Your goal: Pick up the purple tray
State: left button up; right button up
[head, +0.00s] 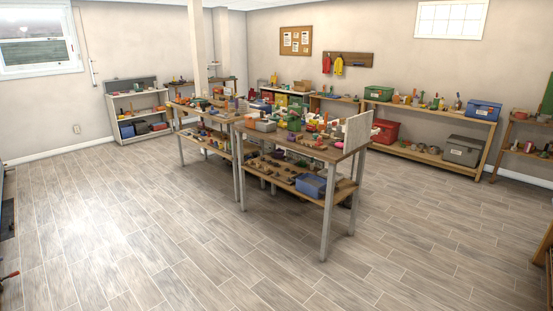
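I cannot make out a clearly purple tray among the many small things in the head view. A blue-violet bin (311,185) sits on the lower shelf of the nearer central table (324,153), at its right end; I cannot tell whether it counts as the purple tray. The table's top is crowded with small coloured things, and many hide one another. Neither of my grippers is in view.
A second cluttered table (181,109) stands behind the nearer one. Low shelves line the walls, with a white shelf unit (117,105) at the back left and a wooden shelf (425,123) at the right. The wood-look floor (130,235) in front is clear.

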aim_at(291, 137)
jog(key=i+z, duration=0.1)
jog(key=i, duration=0.55)
jog(key=i+j+z, duration=0.1)
jog(key=i, duration=0.5)
jog(key=i+j+z, duration=0.1)
jog(key=i, duration=0.5)
jog(key=i+j+z, duration=0.1)
jog(key=i+j, duration=0.15)
jog(key=i, duration=0.4)
jog(key=i+j+z, duration=0.45)
jog(key=i, duration=0.2)
jog(key=i+j+z, duration=0.5)
jog(key=i+j, duration=0.05)
jog(key=i, duration=0.05)
